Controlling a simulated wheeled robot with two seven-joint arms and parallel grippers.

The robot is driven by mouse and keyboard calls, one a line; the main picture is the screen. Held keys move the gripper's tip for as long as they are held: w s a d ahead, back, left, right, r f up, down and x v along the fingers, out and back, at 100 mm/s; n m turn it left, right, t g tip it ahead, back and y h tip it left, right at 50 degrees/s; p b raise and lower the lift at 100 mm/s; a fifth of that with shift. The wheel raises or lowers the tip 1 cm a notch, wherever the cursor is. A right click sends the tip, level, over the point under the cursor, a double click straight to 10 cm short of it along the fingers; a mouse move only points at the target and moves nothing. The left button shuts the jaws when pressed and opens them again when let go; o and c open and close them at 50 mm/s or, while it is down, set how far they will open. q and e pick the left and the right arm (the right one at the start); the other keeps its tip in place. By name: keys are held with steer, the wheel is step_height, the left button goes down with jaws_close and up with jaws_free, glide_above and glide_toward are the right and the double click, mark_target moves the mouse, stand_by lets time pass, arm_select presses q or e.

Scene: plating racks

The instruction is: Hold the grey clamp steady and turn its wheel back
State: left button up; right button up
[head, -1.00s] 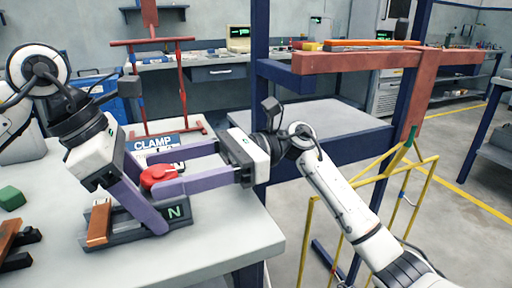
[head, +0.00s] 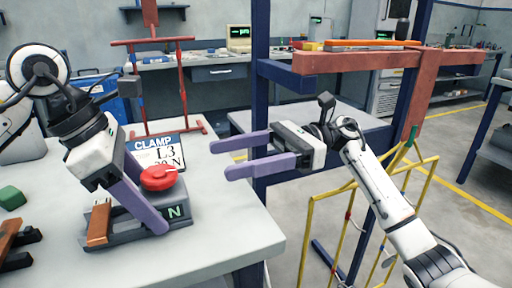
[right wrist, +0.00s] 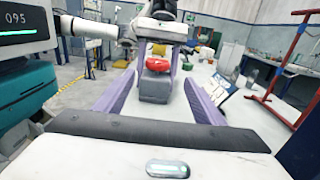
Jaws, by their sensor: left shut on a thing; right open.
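The grey clamp (head: 178,211) stands on the light table, with an "N" on its front and a brown-orange block (head: 99,222) at its left end. Its red wheel (head: 158,178) sits on top and also shows in the right wrist view (right wrist: 157,65). My left gripper (head: 148,212) reaches down from the left and is shut on the clamp; its far finger is mostly hidden. My right gripper (head: 222,160) is open and empty, to the right of the wheel and clear of it. In the right wrist view the clamp (right wrist: 155,90) lies ahead, between the purple fingers.
A sign (head: 160,148) reading "CLAMP L3" with an "N" line stands behind the clamp. A red stand (head: 183,95) rises at the back. A green block (head: 11,198) lies at far left. A blue post (head: 260,100) and yellow rails (head: 310,235) are near my right arm.

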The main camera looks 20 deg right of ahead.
mark_target(176, 169)
steer(key=shift+w+a+r+n+g, duration=0.1)
steer(key=shift+w+a+n+g, duration=0.5)
steer(key=shift+g, duration=0.2)
steer(key=shift+w+a+r+n+g, duration=0.1)
steer(key=shift+w+a+n+g, duration=0.05)
steer(key=shift+a+n+g, duration=0.3)
steer(key=shift+w+a+r+n+g, duration=0.1)
steer(key=shift+a+n+g, duration=0.15)
steer(key=shift+a+g, duration=0.25)
steer(key=x, duration=0.7)
steer(key=shift+s+a+f, duration=0.2)
steer(key=shift+f, duration=0.1)
steer(key=shift+f+m+t, duration=0.1)
steer(key=shift+m+t, duration=0.2)
steer(key=shift+t, duration=0.05)
steer(key=m+t, duration=0.1)
steer(key=t, duration=0.1)
steer(key=m+t, duration=0.1)
steer(key=t, duration=0.1)
steer(key=shift+s+m, duration=0.3)
steer(key=shift+s, duration=0.1)
steer(key=d+r+t, duration=0.1)
steer(key=d, duration=1.2)
steer(key=shift+s+d+r+m, duration=0.2)
steer(key=shift+s+r+m, duration=0.2)
steer(key=shift+s, duration=0.05)
